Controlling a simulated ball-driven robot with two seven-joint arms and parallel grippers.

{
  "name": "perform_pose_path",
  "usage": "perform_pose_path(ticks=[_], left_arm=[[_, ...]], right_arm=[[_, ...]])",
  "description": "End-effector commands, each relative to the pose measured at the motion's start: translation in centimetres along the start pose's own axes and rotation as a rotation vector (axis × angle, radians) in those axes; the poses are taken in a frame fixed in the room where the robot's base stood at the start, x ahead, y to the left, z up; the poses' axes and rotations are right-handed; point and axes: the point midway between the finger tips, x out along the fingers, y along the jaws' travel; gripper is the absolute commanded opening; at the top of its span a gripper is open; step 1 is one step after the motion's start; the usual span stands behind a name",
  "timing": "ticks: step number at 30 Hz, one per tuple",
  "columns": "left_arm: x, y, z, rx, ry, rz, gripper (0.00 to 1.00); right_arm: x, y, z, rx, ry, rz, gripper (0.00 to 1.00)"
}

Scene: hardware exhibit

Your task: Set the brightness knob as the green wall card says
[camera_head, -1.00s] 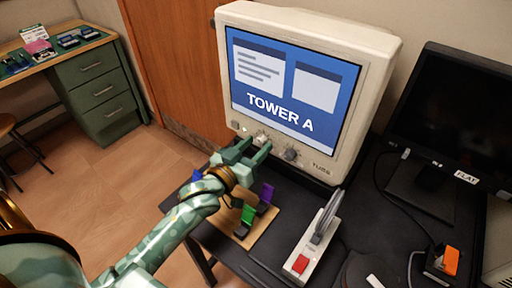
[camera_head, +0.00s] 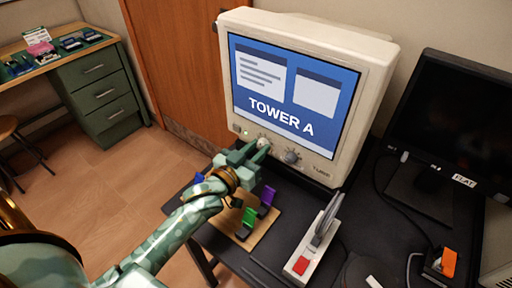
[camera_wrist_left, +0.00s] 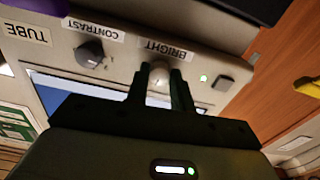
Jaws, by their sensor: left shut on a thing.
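My left gripper (camera_head: 258,150) is at the lower front of the white CRT monitor (camera_head: 310,28). In the left wrist view the left gripper (camera_wrist_left: 160,88) has its two fingers on either side of the light brightness knob (camera_wrist_left: 158,78), shut on it, by the label BRIGHT. The knob also shows in the head view (camera_head: 263,142), partly behind the fingers. A grey CONTRAST knob (camera_wrist_left: 90,54) sits beside it. The screen (camera_head: 290,85) reads TOWER A. A green-and-white card (camera_wrist_left: 15,123) shows at the wrist view's left edge; its text is too small to read. The right gripper is not in view.
A green lit dot (camera_wrist_left: 203,78) and a square button (camera_wrist_left: 223,83) sit beside the knob. A wooden board (camera_head: 262,228) with coloured switches lies below my left arm. A lever box (camera_head: 304,263) and a dark flat monitor (camera_head: 450,120) stand to the right.

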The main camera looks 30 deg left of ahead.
Motion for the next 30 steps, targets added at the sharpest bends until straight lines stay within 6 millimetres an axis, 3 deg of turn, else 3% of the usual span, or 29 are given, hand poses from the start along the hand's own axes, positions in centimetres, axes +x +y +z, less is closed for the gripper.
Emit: perform_pose_path(ticks=[12,30], left_arm=[[0.0,0.0,-0.3,0.321,0.0,0.001,0.01],[0.0,0.0,0.0,0.578,-0.001,0.001,0.01]], right_arm=[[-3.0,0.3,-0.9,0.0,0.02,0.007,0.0],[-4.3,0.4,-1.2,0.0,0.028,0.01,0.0]])
